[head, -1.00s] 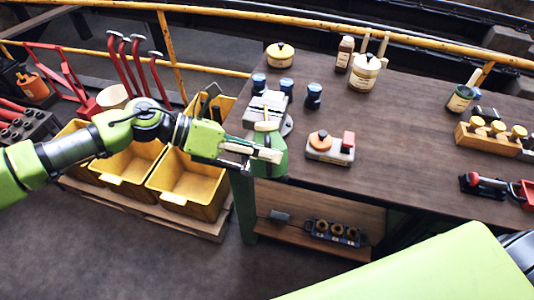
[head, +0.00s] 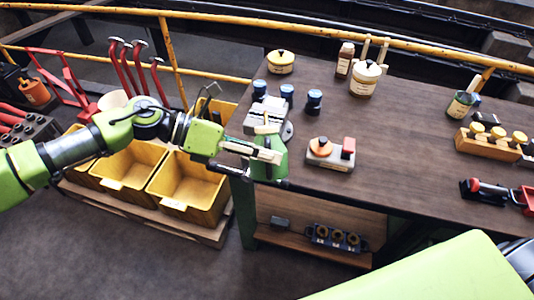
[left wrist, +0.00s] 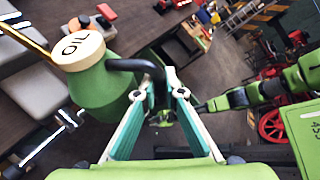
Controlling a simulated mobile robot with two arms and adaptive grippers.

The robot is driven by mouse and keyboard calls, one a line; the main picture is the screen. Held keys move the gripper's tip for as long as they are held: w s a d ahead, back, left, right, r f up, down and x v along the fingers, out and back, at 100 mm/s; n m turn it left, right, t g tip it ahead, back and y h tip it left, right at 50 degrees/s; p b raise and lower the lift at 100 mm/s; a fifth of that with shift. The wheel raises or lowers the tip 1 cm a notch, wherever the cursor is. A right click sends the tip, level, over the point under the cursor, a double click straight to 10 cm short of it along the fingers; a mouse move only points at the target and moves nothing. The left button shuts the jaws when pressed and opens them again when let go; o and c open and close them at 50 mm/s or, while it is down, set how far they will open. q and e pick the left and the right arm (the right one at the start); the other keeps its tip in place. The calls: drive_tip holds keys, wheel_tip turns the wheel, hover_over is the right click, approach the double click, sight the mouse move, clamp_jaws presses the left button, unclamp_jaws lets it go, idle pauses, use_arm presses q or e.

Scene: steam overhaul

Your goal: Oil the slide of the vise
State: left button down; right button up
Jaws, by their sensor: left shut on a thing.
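My left gripper (head: 270,154) is shut on the black handle of the green oil can (head: 270,170), in front of the bench's left end. In the left wrist view the oil can (left wrist: 103,88) has a cream lid marked OIL, and the gripper (left wrist: 160,88) has its fingers at the handle. The grey vise (head: 262,112) stands on the bench corner just behind the can, which partly covers it in the head view. In the left wrist view the vise (left wrist: 40,92) is beside the can, with a metal bar handle. A green arm (left wrist: 245,97) shows there, but its gripper state is unclear.
Blue-capped items (head: 314,101) stand by the vise. A block with an orange knob (head: 328,155) lies to its right. Yellow bins (head: 190,192) are left of the bench. The bench middle (head: 410,135) is clear.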

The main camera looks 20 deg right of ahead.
sight(267, 168)
use_arm(q)
drive_tip(key=shift+s+f+b, duration=0.15)
drive_tip(key=shift+f+b, duration=0.15)
drive_tip(key=shift+b, duration=0.05)
drive_tip(key=shift+s+f+m+t+b, duration=0.3)
drive_tip(key=shift+f+t+b, duration=0.1)
drive_tip(key=shift+f+b, duration=0.3)
drive_tip(key=shift+s+f+m+b, duration=0.2)
drive_tip(key=shift+f+m+b, duration=0.1)
drive_tip(key=shift+f+b, duration=0.45)
drive_tip(key=shift+r, duration=0.15)
drive_tip(key=shift+r, duration=0.15)
